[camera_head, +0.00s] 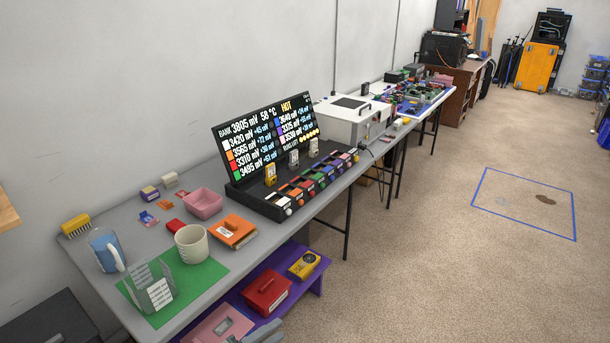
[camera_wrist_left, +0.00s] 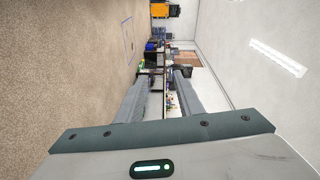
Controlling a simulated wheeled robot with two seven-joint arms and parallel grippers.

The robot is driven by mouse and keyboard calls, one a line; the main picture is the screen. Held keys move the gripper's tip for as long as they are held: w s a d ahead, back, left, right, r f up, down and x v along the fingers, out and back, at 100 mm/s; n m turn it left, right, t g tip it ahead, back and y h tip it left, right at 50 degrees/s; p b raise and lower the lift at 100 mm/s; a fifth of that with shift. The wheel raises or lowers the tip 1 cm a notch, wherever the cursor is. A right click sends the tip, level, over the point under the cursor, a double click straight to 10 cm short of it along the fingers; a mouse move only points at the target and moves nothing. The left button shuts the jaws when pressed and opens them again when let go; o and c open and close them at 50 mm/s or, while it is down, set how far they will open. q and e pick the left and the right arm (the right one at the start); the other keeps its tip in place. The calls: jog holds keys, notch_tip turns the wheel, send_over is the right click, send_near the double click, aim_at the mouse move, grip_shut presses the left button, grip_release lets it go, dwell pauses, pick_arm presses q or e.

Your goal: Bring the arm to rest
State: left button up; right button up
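My left gripper (camera_wrist_left: 162,78) shows in the left wrist view as two grey fingers standing apart. Only the distant room shows between them, so it is open and empty. In the head view a small grey piece (camera_head: 262,334) at the bottom edge looks like part of this gripper, in front of the purple lower shelf (camera_head: 318,268). The rest of that arm is out of the picture. My right gripper is in neither view.
A red box (camera_head: 267,292) sits on the shelf.

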pick_arm(q)
jog(key=s+a+f+n+g+y, duration=0.1)
jog(key=s+a+f+n+y, duration=0.35)
jog(key=f, duration=0.45)
jog(key=s+a+f+n+y, duration=0.2)
jog(key=s+a+f+n, duration=0.1)
jog(key=s+f+n, duration=0.5)
jog(key=s+a+f+n+g+y, duration=0.1)
jog(key=s+a+f+n+y, duration=0.3)
jog(key=f, duration=0.6)
jog(key=s+f+n+g, duration=0.2)
jog(key=s+f, duration=0.2)
jog(key=s, duration=0.6)
jog(key=s+a+f+n+g+y, duration=0.1)
jog(key=s+f, duration=0.4)
jog(key=s, duration=0.5)
jog(key=s+a+f+n+g+y, duration=0.1)
jog(key=s+f+n+g, duration=0.2)
jog(key=s, duration=0.8)
jog(key=shift+a+f+n+g, duration=0.15)
jog(key=shift+f+n+g, duration=0.2)
jog(key=shift+f, duration=0.45)
